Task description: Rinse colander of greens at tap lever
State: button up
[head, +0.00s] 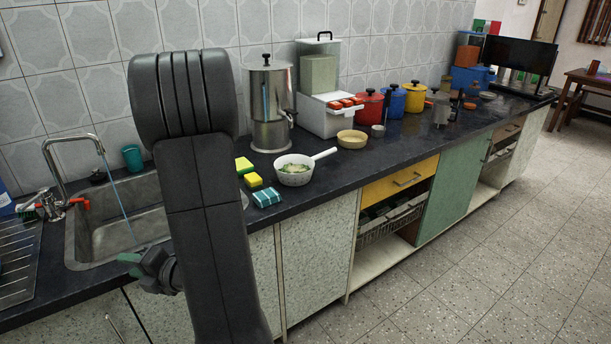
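A white speckled colander (294,175) with a long white handle stands on the dark counter right of the sink, with greens (293,168) in it. The steel tap (62,168) stands behind the sink (118,228); a red lever (77,202) shows at its base. A thin bluish stream (118,205), which looks like water, runs from the spout into the sink. My gripper (134,265) is over the sink's front edge, left of and apart from the colander. My arm partly hides it, and its finger gap is unclear.
Yellow sponges (248,175) and a teal striped cloth (267,197) lie left of the colander. A steel dispenser (271,105), a tan bowl (352,139) and coloured pots (391,99) stand behind and to the right. A teal tumbler (132,157) is behind the sink. The floor at right is clear.

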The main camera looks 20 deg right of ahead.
aim_at(45, 192)
jog(key=i+l+z, duration=0.1)
jog(key=z, duration=0.3)
jog(key=i+z, duration=0.1)
jog(key=z, duration=0.3)
jog(key=i+z, duration=0.1)
jog(key=z, duration=0.3)
jog(key=i+z, duration=0.15)
jog(key=z, duration=0.25)
jog(key=i+j, duration=0.15)
jog(key=i, duration=0.2)
jog(key=i+j, duration=0.1)
jog(key=i, duration=0.2)
